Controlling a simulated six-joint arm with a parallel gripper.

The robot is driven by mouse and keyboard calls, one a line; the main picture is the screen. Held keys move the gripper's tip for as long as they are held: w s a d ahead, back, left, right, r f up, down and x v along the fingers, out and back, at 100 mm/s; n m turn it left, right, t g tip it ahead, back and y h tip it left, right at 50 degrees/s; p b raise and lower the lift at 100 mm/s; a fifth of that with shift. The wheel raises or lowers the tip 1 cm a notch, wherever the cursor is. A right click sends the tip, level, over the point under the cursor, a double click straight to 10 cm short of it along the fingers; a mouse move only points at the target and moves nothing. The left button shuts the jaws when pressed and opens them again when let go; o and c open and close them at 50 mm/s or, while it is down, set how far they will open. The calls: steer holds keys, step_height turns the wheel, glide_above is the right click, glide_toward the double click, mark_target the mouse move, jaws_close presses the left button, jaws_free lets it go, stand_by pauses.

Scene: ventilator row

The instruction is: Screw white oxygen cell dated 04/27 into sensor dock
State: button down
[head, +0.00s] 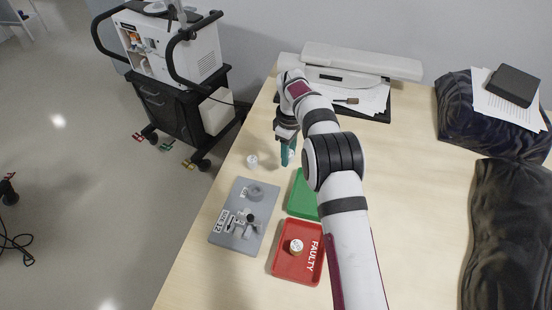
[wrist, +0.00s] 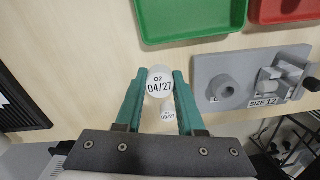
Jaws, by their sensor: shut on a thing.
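My gripper (wrist: 158,88) has teal fingers shut on a white round cell (wrist: 159,80) whose face reads "O2 04/27" in the wrist view. In the head view my gripper (head: 287,155) is over the table behind the green tray, and the held cell is mostly hidden by the fingers. I cannot tell whether the cell is clear of the table. The grey dock plate (wrist: 252,101) lies to the right in the wrist view, with a round grey socket (wrist: 222,87); in the head view this socket (head: 256,192) is empty, nearer the front than my gripper.
A second white cell (head: 251,160) stands on the table left of my gripper; its small date label is hard to read. A green tray (head: 302,196) and a red "FAULTY" tray (head: 285,270) holding a cell (head: 296,247) lie beside the plate. A clamp (head: 249,219) rises from the plate.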

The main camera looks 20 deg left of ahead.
steer(key=d+r, duration=0.4)
steer(key=d, duration=0.3)
steer(key=shift+s+a+f+n, duration=0.6)
steer(key=shift+s+a+n, duration=0.4)
steer(key=shift+s+a, duration=1)
steer(key=shift+s+a+f+n, duration=0.6)
steer(key=shift+s+a+n, duration=0.65)
steer(key=shift+a, duration=1.15)
steer(key=shift+s+a+f+n, duration=0.6)
steer(key=shift+s+a+n, duration=0.15)
steer(key=shift+s+a, duration=1.35)
steer(key=shift+w+a+f, duration=0.1)
steer(key=shift+w+f, duration=0.05)
steer(key=shift+f, duration=0.3)
steer(key=shift+f, duration=0.3)
steer(key=shift+f, duration=0.15)
steer(key=shift+f, duration=0.25)
